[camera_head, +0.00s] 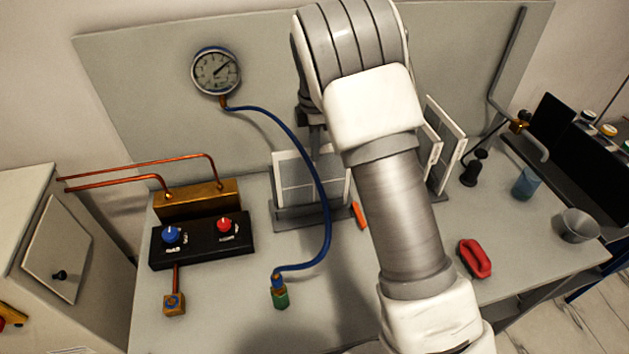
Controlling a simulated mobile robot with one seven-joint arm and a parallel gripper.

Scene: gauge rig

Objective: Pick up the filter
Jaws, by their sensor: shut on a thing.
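A white-framed flat panel that looks like the filter (296,181) stands upright at a dark grey slotted base (300,218) at the back middle of the table. My gripper (318,145) reaches down to the panel's top edge and is shut on it. My arm hides most of the gripper and the panel's upper right part. I cannot tell whether the panel is clear of the base. Another white-framed panel (447,135) stands in a rack to the right, partly behind my arm.
A blue hose (318,190) from the gauge (215,72) curves in front of the panel. A black valve box (200,240) stands left. An orange piece (358,215), red handle (475,258) and grey cup (577,225) are on the table (230,320).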

